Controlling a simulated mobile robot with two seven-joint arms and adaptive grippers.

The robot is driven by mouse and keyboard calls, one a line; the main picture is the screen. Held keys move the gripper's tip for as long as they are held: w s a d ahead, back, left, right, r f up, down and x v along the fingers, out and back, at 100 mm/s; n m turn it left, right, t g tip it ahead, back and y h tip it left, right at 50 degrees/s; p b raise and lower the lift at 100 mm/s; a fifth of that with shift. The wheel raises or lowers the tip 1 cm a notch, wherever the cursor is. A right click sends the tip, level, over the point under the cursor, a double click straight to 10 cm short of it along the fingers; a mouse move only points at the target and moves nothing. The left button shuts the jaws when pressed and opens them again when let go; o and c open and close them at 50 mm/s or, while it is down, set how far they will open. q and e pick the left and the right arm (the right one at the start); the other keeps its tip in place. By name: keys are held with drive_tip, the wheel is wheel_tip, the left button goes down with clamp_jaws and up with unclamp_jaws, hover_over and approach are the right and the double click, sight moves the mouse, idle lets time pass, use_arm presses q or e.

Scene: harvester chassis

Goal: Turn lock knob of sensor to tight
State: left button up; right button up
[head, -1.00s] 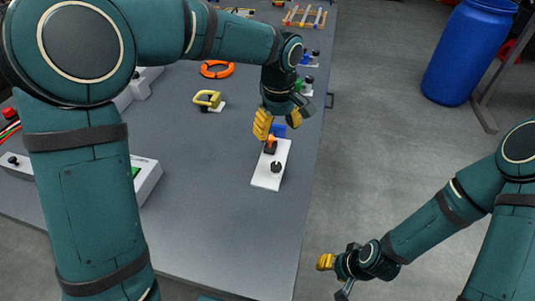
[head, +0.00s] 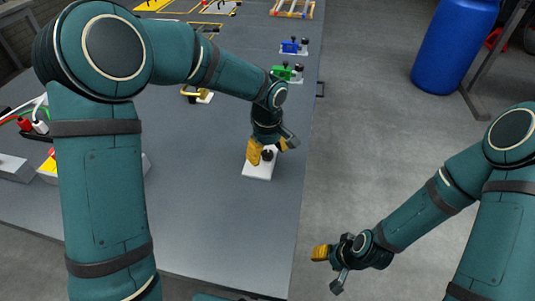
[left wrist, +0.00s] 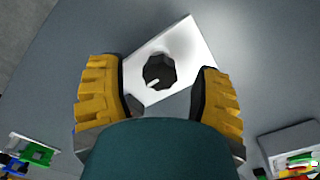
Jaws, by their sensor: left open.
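The sensor's white base plate (head: 257,172) lies on the grey table near its right edge. Its round black lock knob (left wrist: 160,72) stands on the plate in the left wrist view, with a white pointer mark toward the lower left. The knob (head: 267,155) also shows partly in the head view. My left gripper (head: 270,150) is above the plate, open, one yellow finger on each side of the knob in the wrist view and not visibly touching it. The rest of the sensor is hidden behind the gripper. My right gripper (head: 328,268) is open and empty over the floor.
A green part (head: 281,71) and a blue part (head: 290,46) on small mounts stand farther along the right edge. A blue barrel (head: 453,45) stands on the floor. The near table is clear.

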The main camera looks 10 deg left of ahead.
use_arm(q)
drive_tip(key=shift+f, duration=0.2)
clamp_jaws()
